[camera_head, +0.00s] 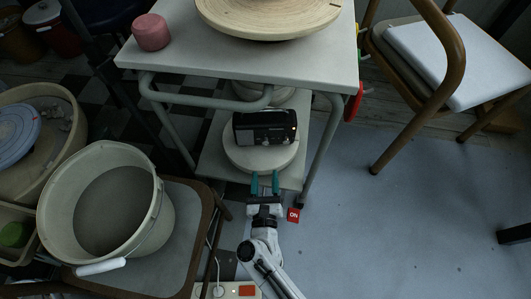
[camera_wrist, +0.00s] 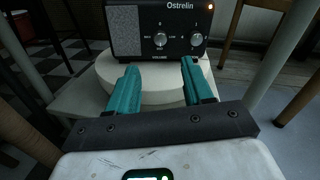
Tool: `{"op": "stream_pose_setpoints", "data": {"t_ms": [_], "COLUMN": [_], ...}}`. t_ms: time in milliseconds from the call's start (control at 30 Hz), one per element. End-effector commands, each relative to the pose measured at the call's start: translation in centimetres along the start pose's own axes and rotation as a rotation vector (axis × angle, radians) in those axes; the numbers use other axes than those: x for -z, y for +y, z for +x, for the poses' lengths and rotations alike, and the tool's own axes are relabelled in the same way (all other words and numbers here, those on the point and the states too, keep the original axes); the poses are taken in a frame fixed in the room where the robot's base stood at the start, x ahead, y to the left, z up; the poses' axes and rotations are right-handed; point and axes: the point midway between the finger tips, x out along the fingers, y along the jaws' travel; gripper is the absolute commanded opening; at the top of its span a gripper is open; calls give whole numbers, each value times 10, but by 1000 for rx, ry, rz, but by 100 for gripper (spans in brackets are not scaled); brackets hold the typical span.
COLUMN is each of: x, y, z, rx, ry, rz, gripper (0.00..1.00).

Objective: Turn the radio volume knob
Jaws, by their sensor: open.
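The black radio (camera_head: 264,128) stands on a round pale disc (camera_head: 240,158) on the lower shelf of the white table. My gripper (camera_head: 265,182) is open and empty in front of the radio. Its teal fingers (camera_wrist: 158,75) point at the front face, apart from the knobs, with both knobs showing between and beyond them.
The table top (camera_head: 290,62) overhangs the radio, with metal legs (camera_head: 322,140) on both sides. A large bucket (camera_head: 165,215) stands on a stool at left. A wooden chair (camera_head: 455,55) is at right. A power strip (camera_head: 235,290) lies near my arm.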

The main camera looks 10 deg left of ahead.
Motion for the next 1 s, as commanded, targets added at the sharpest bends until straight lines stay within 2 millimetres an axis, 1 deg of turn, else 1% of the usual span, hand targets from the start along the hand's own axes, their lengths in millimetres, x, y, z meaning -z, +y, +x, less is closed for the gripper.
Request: {"op": "stream_pose_setpoints", "data": {"t_ms": [167,400,600,700,800,1000], "x": [1,2,1,0,0,-1], "y": [0,0,0,0,0,0], "z": [21,65,93,101,105,106], "rx": [6,6,4,3,2,2], "ry": [-1,-2,-1,-1,0,0], "rz": [5,4,2,2,1,1], "gripper": [51,51,51,51,51,51]}}
